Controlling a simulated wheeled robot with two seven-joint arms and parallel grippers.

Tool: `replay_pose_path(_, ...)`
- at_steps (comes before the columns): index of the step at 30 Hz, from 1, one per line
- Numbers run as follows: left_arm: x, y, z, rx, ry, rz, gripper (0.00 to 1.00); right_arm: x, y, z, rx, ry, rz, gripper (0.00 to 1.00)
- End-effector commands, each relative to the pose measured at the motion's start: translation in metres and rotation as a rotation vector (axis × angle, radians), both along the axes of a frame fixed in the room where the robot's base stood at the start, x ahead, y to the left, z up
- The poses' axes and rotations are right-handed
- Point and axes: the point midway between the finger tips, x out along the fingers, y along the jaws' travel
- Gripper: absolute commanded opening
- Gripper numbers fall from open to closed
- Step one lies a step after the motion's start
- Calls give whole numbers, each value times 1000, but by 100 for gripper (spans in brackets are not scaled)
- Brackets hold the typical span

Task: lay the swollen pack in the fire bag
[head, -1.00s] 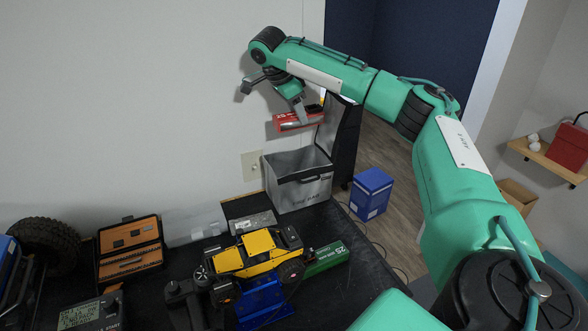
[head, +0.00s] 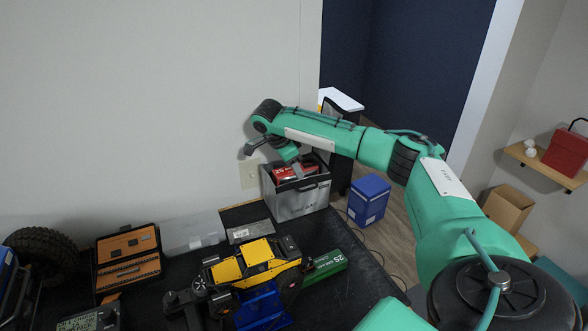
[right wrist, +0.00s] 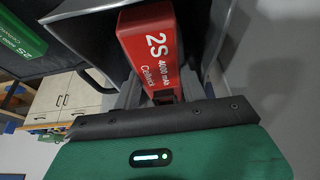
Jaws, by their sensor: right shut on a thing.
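The red pack (head: 296,172), marked 2S 4000 mAh, is at the mouth of the grey fire bag (head: 300,200), which stands open at the table's back right. My right gripper (head: 298,166) is shut on the pack from above. In the right wrist view the pack (right wrist: 150,48) lies between the bag's grey walls (right wrist: 85,22), with its lower end at my fingers. Whether it touches the bag's floor is hidden. My left gripper is not in view.
A yellow crawler (head: 245,262) on a blue stand (head: 262,306) and a green 2S pack (head: 326,265) are in front of the bag. A blue box (head: 369,199) stands on the floor to the right.

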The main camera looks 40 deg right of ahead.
Motion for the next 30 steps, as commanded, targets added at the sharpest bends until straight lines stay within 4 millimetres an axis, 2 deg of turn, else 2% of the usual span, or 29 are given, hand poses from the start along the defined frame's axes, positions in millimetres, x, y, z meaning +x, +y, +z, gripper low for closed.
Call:
replay_pose_path(1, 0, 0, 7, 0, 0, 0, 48, 0, 0, -4, 0, 2, -1, 10)
replay_pose_path(6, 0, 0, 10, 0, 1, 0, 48, 0, 0, -19, 0, -1, -2, 10)
replay_pose_path(28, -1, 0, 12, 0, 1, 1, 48, 0, 0, -32, 0, -2, -1, 10)
replay_pose_path(29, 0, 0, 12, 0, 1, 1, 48, 0, 0, -33, 0, 0, -1, 46)
replay_pose_path(30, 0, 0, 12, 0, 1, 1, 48, 0, 0, -33, 0, 0, -1, 54)
